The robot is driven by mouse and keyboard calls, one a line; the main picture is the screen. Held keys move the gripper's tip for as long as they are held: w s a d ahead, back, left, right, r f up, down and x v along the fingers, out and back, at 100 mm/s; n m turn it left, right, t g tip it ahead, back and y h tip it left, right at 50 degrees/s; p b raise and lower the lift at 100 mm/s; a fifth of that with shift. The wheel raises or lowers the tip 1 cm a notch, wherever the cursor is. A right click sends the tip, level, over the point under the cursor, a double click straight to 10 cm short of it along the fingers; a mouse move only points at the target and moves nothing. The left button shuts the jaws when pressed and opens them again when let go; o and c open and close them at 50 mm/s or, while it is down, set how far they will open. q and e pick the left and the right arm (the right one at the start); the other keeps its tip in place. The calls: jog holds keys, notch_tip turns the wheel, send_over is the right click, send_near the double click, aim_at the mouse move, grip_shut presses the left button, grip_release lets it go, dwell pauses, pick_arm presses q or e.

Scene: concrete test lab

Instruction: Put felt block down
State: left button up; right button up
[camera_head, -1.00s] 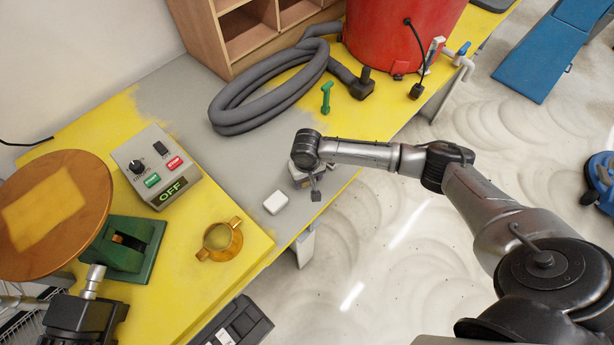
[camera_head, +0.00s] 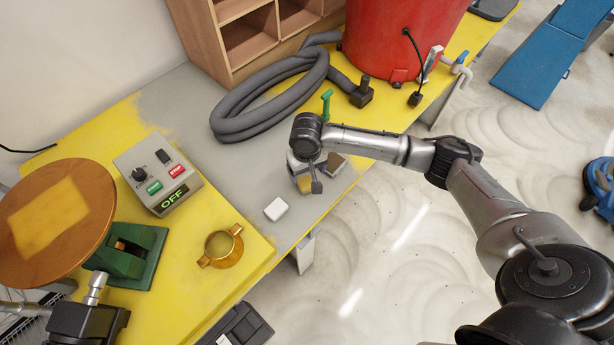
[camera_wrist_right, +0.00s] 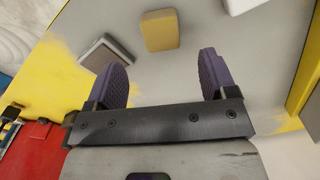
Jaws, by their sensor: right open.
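My right gripper (camera_head: 314,178) is open above the grey strip of the bench (camera_head: 185,100). In the wrist view its two purple-padded fingers (camera_wrist_right: 160,78) stand wide apart with nothing between them. A tan-yellow block (camera_head: 304,184) lies below the gripper; in the wrist view this block (camera_wrist_right: 161,30) is just beyond the fingertips. A brown block with a pale side (camera_head: 335,162) lies beside it, also in the wrist view (camera_wrist_right: 106,53). A white block (camera_head: 276,208) lies nearer the yellow area. I cannot tell which block is felt.
A grey hose (camera_head: 265,105), a small green object (camera_head: 326,105) and a red drum (camera_head: 395,40) are at the back. A control box reading OFF (camera_head: 160,173), a brass two-handled cup (camera_head: 221,246) and a round wooden disc (camera_head: 50,220) are left. The bench edge lies close right.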

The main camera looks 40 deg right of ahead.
jog(key=s+a+n, duration=0.1)
jog(key=s+a, duration=0.1)
jog(key=a, duration=0.1)
jog(key=s+a+f+n+y, duration=0.1)
jog(key=s+a, duration=0.1)
jog(key=a, duration=0.1)
jog(key=s+a+f+n+t, duration=0.1)
jog(key=s+a, duration=0.1)
jog(key=a, duration=0.1)
jog(key=shift+s+a+f+n, duration=0.1)
jog(key=shift+s+f+n, duration=0.1)
jog(key=shift+s+n, duration=0.15)
jog(key=s+a+f+n+t+y, duration=0.1)
jog(key=s+a+f+n, duration=0.1)
jog(key=s+a, duration=0.3)
jog(key=s+d+h, duration=0.1)
jog(key=s+d, duration=0.1)
jog(key=s, duration=0.5)
jog(key=s+d+t, duration=0.1)
jog(key=s+d, duration=0.2)
jog(key=s, duration=0.5)
jog(key=shift+d+r+t+h, duration=0.3)
jog(key=shift+r+h, duration=0.1)
jog(key=shift+r, duration=0.05)
